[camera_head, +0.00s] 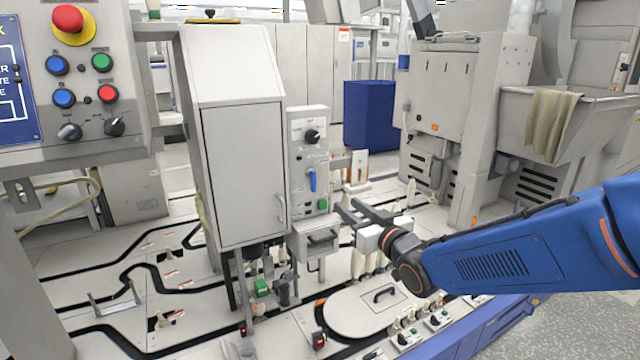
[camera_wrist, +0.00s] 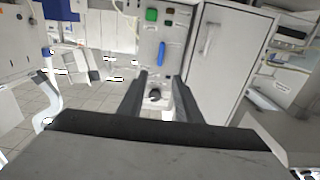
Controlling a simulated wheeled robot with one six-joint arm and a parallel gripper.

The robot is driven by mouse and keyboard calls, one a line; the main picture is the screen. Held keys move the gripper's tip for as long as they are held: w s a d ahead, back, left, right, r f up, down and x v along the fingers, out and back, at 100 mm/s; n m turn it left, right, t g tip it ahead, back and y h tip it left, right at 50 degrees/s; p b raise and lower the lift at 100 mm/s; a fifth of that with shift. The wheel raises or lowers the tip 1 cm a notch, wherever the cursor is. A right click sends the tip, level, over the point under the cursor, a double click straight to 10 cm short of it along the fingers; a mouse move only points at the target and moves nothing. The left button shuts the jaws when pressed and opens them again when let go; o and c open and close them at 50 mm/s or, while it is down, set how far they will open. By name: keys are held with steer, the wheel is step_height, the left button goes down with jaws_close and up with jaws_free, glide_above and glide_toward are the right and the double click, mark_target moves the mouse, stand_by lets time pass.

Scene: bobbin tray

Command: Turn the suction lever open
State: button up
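The blue lever (camera_head: 312,180) stands upright on the grey control panel (camera_head: 297,160), below a black knob (camera_head: 311,136) and above a green button (camera_head: 322,205). I take it to be the suction lever; no label is readable. My gripper (camera_head: 347,212) is right of the panel and lower than the lever. In the wrist view the panel appears upside down. There the lever (camera_wrist: 161,53) lies just beyond the open fingers (camera_wrist: 160,76), apart from them. The black knob (camera_wrist: 154,95) shows between the fingers. Nothing is held.
A tall grey cabinet (camera_head: 243,160) with a handle adjoins the panel's left side. A round lid (camera_head: 345,312) lies in front.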

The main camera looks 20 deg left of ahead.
mark_target(314, 180)
steer(key=x, duration=1.7)
steer(key=shift+w+a, duration=0.1)
steer(key=shift+a, duration=0.2)
steer(key=shift+c, duration=0.3)
jaws_close()
